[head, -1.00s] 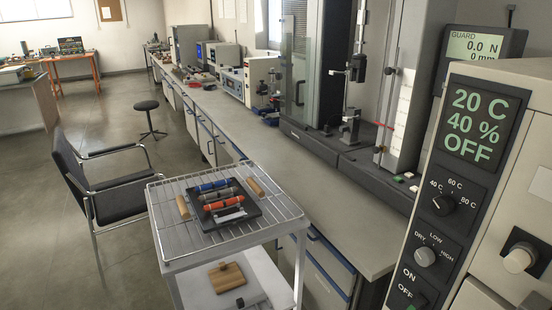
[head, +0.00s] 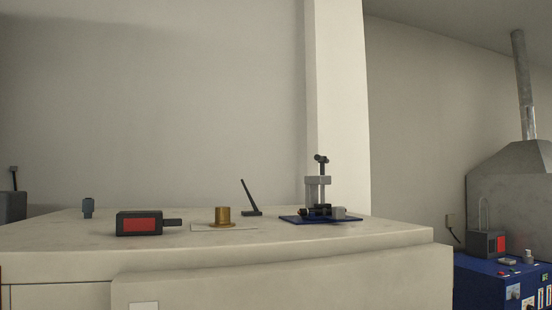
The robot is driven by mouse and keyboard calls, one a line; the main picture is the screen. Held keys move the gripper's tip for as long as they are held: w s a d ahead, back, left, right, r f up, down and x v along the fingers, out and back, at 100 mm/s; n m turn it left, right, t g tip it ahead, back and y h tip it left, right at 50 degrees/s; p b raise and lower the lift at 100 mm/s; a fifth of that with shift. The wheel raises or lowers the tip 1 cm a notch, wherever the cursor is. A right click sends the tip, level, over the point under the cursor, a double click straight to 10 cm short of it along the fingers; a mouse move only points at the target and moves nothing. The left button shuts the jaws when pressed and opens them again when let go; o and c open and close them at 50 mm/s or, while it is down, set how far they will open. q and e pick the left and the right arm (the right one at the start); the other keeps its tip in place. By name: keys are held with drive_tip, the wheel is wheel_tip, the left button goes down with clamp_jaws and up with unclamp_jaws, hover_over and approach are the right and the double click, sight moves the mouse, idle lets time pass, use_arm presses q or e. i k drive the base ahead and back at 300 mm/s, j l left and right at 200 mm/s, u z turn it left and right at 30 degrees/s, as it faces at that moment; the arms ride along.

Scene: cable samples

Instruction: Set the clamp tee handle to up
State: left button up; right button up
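A small clamp-like fixture stands on the right part of a cream cabinet top (head: 290,240). It has a blue base plate (head: 290,219), grey upright blocks (head: 318,190) and a dark post with a short crosspiece (head: 321,160) on top. This crosspiece may be the tee handle; it is small, and I cannot tell its exact setting. Dark parts and a grey block sit low on the plate. Neither of my grippers is in view.
On the same top are a black and red device (head: 140,224), a brass cylinder (head: 222,216) on a pale card, a leaning black lever (head: 249,196) and a small dark knob (head: 88,207). A blue unit (head: 500,280) stands lower right, below a grey hood (head: 515,195).

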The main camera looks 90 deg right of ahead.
sight(322, 160)
drive_tip(key=z, duration=2.7)
drive_tip(key=i+l, duration=0.15)
drive_tip(key=l, duration=0.2)
drive_tip(key=i+l, duration=0.1)
drive_tip(key=l, duration=0.2)
